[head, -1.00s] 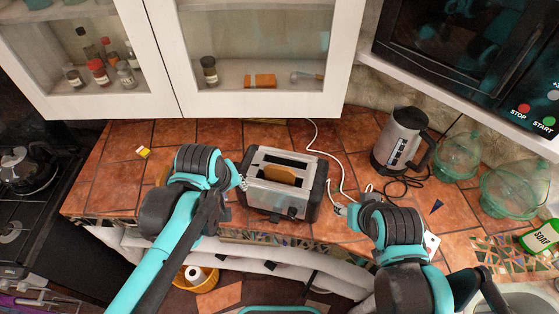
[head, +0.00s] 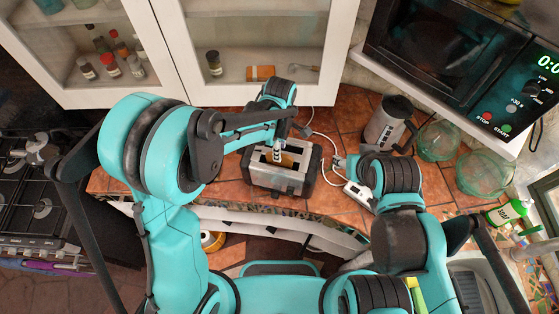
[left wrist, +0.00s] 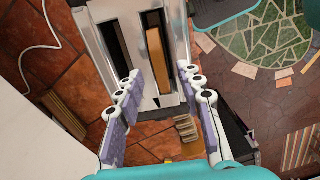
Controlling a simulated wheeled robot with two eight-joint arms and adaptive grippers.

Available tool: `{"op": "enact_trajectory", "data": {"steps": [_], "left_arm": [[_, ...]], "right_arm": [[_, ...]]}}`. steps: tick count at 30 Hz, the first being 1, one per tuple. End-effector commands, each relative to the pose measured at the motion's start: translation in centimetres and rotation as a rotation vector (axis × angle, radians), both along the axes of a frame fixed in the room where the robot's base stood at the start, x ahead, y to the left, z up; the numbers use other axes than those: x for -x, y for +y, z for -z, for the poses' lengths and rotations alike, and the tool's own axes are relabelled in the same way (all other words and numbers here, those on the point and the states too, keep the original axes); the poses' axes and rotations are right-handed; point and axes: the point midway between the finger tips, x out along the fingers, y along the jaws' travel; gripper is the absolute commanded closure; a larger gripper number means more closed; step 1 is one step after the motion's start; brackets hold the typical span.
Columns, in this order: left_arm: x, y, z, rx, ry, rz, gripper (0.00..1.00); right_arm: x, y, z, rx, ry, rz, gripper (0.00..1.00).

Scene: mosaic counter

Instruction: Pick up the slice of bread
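The slice of bread (head: 287,160) is brown and stands upright in one slot of the silver and black toaster (head: 297,183) on the tiled counter. My left gripper (head: 278,152) is directly above the toaster and partly hides the bread in the head view. In the left wrist view, the left gripper (left wrist: 160,80) is open, with its fingers on either side of the bread (left wrist: 157,60) and nothing between the tips that they visibly touch. The other toaster slot looks empty. My right gripper (head: 343,163) is to the right of the toaster; its fingers are too small to read.
A kettle (head: 388,124) and green glass bowls (head: 437,141) stand to the right. A white cable runs beside the toaster. A cabinet (head: 240,96) hangs behind it, and a microwave (head: 430,50) is at upper right. The stove (head: 35,205) is at far left.

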Motion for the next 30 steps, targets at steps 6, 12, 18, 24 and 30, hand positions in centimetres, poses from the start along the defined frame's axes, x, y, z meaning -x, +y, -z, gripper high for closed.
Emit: {"op": "enact_trajectory", "data": {"steps": [6,12,18,24,30], "left_arm": [[0.1,-0.1,3.2,0.000,-0.001,0.001,0.63],[0.1,0.0,3.8,0.000,-0.001,0.001,0.63],[0.1,0.0,3.8,0.000,-0.001,0.001,0.84],[0.1,0.0,3.8,0.000,-0.001,0.001,0.98],[0.1,0.0,3.7,0.000,-0.001,0.001,0.98]], "right_arm": [[0.0,0.0,-0.3,0.000,0.000,0.000,0.51],[0.0,0.0,-0.3,0.000,0.000,0.000,0.51],[0.0,0.0,-0.3,0.000,0.000,0.000,0.51],[0.0,0.0,-0.3,0.000,0.000,0.000,0.51],[0.0,0.0,-0.3,0.000,0.000,0.000,0.51]]}}
